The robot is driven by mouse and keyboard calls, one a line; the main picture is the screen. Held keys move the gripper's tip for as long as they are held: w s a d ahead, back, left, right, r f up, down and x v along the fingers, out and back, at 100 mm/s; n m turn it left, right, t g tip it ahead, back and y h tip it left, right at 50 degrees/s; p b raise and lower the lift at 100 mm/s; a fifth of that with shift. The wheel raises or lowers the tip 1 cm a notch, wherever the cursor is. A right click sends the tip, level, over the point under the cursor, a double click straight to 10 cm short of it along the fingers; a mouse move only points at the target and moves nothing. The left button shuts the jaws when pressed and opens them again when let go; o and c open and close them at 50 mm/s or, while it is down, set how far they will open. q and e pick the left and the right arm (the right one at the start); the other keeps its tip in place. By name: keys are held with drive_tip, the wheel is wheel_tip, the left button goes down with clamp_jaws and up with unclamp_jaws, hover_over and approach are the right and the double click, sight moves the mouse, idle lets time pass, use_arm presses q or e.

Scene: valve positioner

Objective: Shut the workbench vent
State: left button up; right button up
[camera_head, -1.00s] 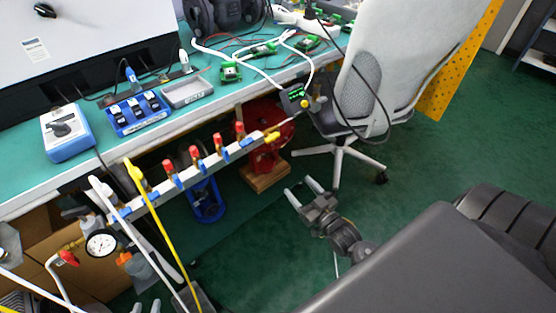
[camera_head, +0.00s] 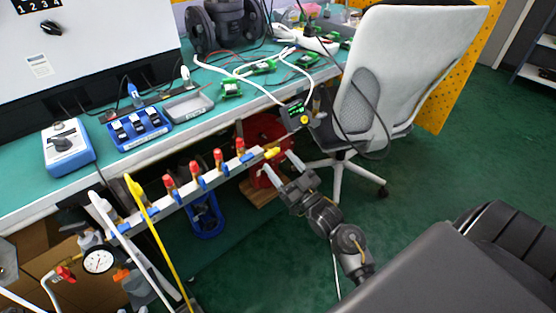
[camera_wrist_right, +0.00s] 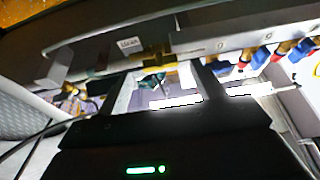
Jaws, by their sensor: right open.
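A pale manifold bar (camera_head: 182,195) runs along the workbench's front edge, with several red-topped valves and blue handles. At its right end is a yellow handle (camera_head: 272,153), likely the vent, though I read no vent label. My right gripper (camera_head: 282,166) is open and empty, its fingers pointing up at that end, just below and beside the yellow handle. My left gripper is not in view.
A grey office chair (camera_head: 395,75) stands close to the right. A yellow hose (camera_head: 160,235) and a gauge (camera_head: 98,260) are at the left.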

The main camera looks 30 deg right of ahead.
sight(272, 153)
drive_tip(key=shift+x, duration=1.1)
drive_tip(key=shift+f, duration=0.1)
drive_tip(key=c, duration=1)
